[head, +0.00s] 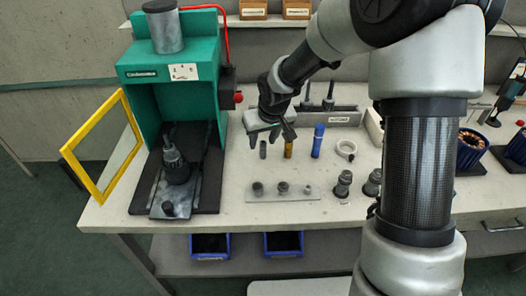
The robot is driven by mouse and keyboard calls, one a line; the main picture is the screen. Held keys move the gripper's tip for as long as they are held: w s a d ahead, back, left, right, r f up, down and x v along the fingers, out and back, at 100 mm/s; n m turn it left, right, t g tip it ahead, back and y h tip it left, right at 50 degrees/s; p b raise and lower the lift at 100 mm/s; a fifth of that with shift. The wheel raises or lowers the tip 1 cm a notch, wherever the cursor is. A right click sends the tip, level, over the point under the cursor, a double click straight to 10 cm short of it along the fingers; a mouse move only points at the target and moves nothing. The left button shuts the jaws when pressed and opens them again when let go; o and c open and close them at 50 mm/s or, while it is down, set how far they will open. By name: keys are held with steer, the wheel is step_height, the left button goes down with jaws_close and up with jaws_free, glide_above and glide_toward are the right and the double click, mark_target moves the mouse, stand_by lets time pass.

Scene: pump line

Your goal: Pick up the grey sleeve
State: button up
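The grey sleeve (263,150) appears to be the short dark grey upright cylinder on the bench, left of a brass-coloured cylinder (288,148) and a taller blue cylinder (317,141). My gripper (270,141) points down just above and behind the grey sleeve. Its two fingers are spread apart, with nothing seen between them. I cannot tell from this view whether a finger touches the sleeve. The sleeve's top is close below the gripper and partly hard to make out.
A green press (140,72) with an open yellow-framed guard (78,136) stands at the left. A white ring (346,148) and a tool rack (340,117) are nearby. My arm covers the right side.

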mark_target(263, 146)
steer(key=x, duration=0.3)
steer(key=b+x, duration=0.1)
steer(key=x, duration=0.1)
steer(key=shift+w+d, duration=0.1)
steer(key=shift+d, duration=0.25)
steer(key=shift+c, duration=0.4)
steer(key=c, duration=0.8)
